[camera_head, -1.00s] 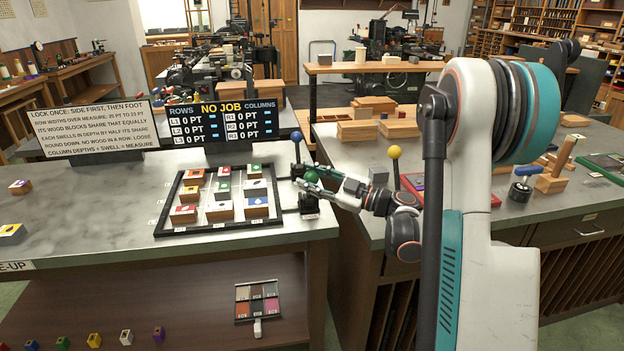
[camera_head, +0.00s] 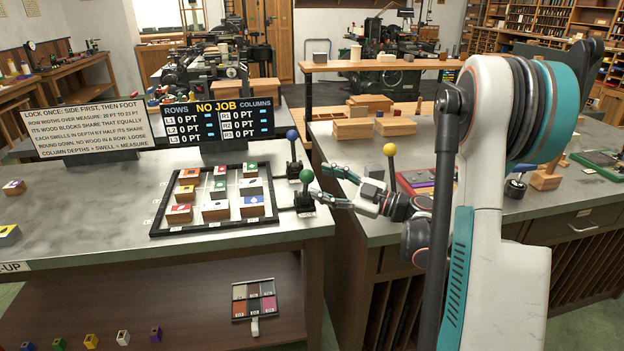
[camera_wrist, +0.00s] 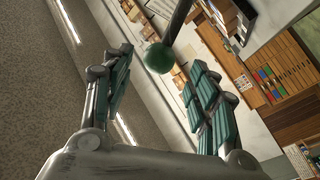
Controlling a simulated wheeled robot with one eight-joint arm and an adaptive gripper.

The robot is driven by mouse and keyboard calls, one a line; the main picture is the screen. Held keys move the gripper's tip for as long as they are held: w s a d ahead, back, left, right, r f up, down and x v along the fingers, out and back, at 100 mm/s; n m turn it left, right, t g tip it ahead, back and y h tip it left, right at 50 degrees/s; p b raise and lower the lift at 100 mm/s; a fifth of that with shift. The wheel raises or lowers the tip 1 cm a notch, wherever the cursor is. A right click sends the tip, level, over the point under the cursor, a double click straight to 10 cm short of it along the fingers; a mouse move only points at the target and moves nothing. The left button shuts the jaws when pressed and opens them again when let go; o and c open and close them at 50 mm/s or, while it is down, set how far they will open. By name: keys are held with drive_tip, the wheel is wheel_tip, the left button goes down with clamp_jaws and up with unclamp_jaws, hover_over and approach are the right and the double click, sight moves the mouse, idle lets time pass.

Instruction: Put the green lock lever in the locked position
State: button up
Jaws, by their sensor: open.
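The green lock lever (camera_head: 306,177) has a round green knob on a dark stem over a black base, at the right edge of the left bench. It stands close to upright in the head view. My gripper (camera_head: 322,181) is just right of it, fingers spread and pointing left toward it. In the wrist view, the green knob (camera_wrist: 159,58) shows beyond and between the open fingertips of my gripper (camera_wrist: 160,75). Nothing is held. I cannot tell how the lever's tilt relates to its locked position.
A blue-knobbed lever (camera_head: 292,135) stands just behind the green one. A black frame (camera_head: 160,231) with several coloured blocks lies to the left. A yellow-knobbed lever (camera_head: 390,150) is on the right bench. A display panel (camera_head: 219,118) reads "NO JOB".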

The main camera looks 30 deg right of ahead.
drive_tip(key=v, duration=0.6)
drive_tip(key=shift+s+d, duration=0.15)
drive_tip(key=shift+s, duration=0.1)
